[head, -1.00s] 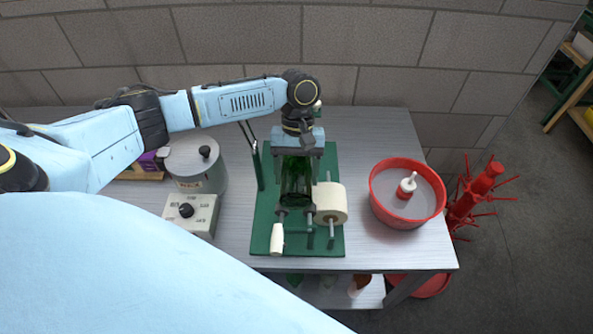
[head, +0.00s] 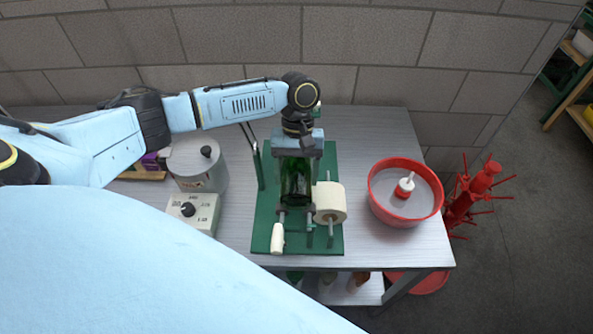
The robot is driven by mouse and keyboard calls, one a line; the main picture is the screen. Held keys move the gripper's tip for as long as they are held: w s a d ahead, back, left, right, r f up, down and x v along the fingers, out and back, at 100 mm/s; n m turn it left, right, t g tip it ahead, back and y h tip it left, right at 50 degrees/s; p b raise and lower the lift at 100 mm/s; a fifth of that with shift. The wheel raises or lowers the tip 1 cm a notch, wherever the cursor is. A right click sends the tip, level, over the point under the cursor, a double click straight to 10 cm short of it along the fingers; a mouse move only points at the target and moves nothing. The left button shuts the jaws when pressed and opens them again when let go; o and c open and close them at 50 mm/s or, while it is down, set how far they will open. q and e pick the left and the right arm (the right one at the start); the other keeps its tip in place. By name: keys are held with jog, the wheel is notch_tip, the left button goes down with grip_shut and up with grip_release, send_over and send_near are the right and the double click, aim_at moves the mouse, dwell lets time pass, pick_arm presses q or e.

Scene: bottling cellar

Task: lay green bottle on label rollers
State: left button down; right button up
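The green bottle (head: 295,186) lies lengthwise on the label rollers, a green-based hand-crank device (head: 264,232) on the table. The bottle's near end points toward the white crank handle. My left gripper (head: 297,164) is over the bottle's far part, with one finger down each side of it. The gripper body hides the bottle's far end. I cannot tell whether the fingers press on the glass or stand slightly apart from it. My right gripper is not in view.
A white label roll (head: 329,202) sits right beside the bottle. A grey pot (head: 200,176) and a control box (head: 193,214) stand on the left. The table's back right is clear.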

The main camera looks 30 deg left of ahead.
pick_arm(q)
jog(key=shift+f, duration=0.3)
dwell(1.2)
jog(key=c, duration=0.6)
grip_release()
jog(key=o, duration=0.4)
jog(key=shift+f, duration=0.1)
jog(key=b+v, duration=0.1)
jog(key=v, duration=1.2)
jog(key=shift+w+r, duration=0.1)
jog(key=shift+r, duration=0.1)
